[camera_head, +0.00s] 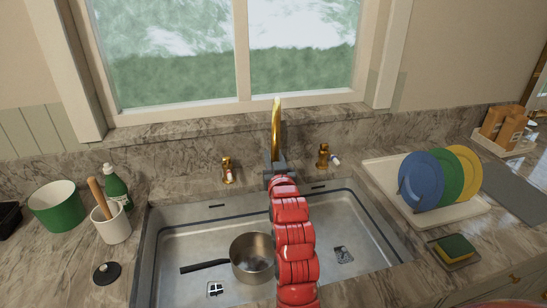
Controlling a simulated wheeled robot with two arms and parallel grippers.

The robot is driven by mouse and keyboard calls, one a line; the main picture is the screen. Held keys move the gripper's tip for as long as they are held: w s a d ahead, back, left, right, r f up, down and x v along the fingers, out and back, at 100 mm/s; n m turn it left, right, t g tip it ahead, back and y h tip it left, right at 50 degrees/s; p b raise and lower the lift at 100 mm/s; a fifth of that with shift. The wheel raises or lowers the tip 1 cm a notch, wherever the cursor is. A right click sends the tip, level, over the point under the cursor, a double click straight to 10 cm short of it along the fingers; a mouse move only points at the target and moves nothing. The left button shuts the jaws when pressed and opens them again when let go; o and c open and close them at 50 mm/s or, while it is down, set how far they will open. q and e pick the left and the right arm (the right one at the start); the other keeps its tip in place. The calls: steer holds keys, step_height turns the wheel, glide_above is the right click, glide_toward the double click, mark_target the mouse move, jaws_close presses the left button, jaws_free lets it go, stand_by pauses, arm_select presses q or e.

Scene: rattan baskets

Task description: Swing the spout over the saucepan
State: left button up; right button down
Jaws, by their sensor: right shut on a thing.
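The gold spout (276,130) rises behind the sink at its centre, in front of the window. My right gripper (278,167) is shut on the lower visible part of the spout; its fingertips are small and partly hidden. My red right arm reaches up over the sink from the bottom edge and hides the spout's lower end. The saucepan (252,252) sits in the sink, left of my arm, with its dark handle pointing left. It looks empty. My left gripper is not in view.
Gold taps stand left (228,170) and right (323,156) of the spout. A green pot (57,207), a white utensil crock (110,224) and a green bottle (117,188) stand left of the sink (185,240). A plate rack tray (385,177) and sponge (455,246) are right.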

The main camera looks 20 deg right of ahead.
steer(key=shift+r, duration=0.25)
steer(key=c, duration=1)
jaws_free()
steer(key=o, duration=0.3)
steer(key=shift+f, duration=0.15)
steer(key=shift+o, duration=0.2)
steer(key=shift+s+a+f, duration=0.1)
steer(key=shift+s+f, duration=0.05)
steer(key=shift+s, duration=0.35)
steer(key=p+v, duration=1.1)
steer(key=v, duration=0.5)
steer(key=shift+s+p, duration=0.15)
steer(key=shift+p, duration=0.25)
